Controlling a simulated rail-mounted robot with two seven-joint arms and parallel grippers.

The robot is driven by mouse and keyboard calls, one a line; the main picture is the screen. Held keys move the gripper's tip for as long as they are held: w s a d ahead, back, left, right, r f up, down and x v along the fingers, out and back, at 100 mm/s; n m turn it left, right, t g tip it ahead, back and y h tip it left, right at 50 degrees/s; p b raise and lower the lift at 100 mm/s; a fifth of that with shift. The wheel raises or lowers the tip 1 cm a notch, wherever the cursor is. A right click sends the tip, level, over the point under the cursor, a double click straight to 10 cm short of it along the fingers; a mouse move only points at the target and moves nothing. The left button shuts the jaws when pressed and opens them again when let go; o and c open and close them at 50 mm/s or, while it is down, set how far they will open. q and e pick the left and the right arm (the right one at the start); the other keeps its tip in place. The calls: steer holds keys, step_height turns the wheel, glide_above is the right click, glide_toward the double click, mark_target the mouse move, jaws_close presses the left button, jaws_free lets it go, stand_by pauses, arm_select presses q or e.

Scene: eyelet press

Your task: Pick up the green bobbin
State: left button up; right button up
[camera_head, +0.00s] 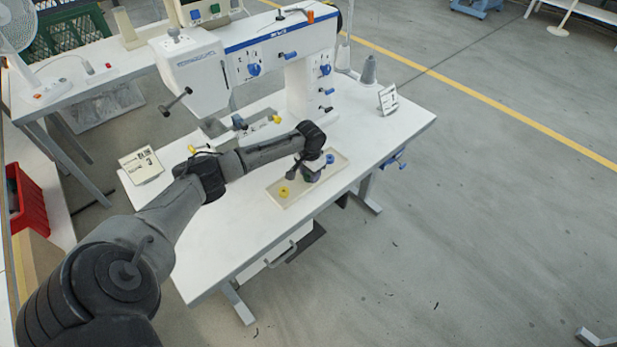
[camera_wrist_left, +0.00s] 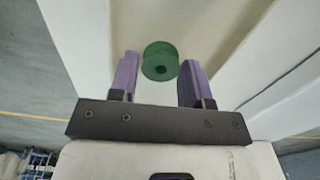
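The green bobbin (camera_wrist_left: 160,62) shows in the left wrist view, a short cylinder with a dark hole in its end. It lies between and slightly beyond the two purple fingertips of my left gripper (camera_wrist_left: 158,75), with a gap on each side. The gripper is open and appears to touch nothing. In the head view my left gripper (camera_head: 310,174) is over the shallow beige tray (camera_head: 276,203) on the white table, and it largely hides the green bobbin there. My right gripper is in neither view.
A yellow bobbin (camera_head: 284,191) lies in the tray's near left part and a blue bobbin (camera_head: 330,158) at its far right. The large white press (camera_head: 262,50) stands behind the tray. The table (camera_head: 222,255) is clear at the front left.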

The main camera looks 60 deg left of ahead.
arm_select(q)
steer(key=c, duration=0.5)
steer(key=shift+r, duration=0.1)
steer(key=shift+c, duration=0.2)
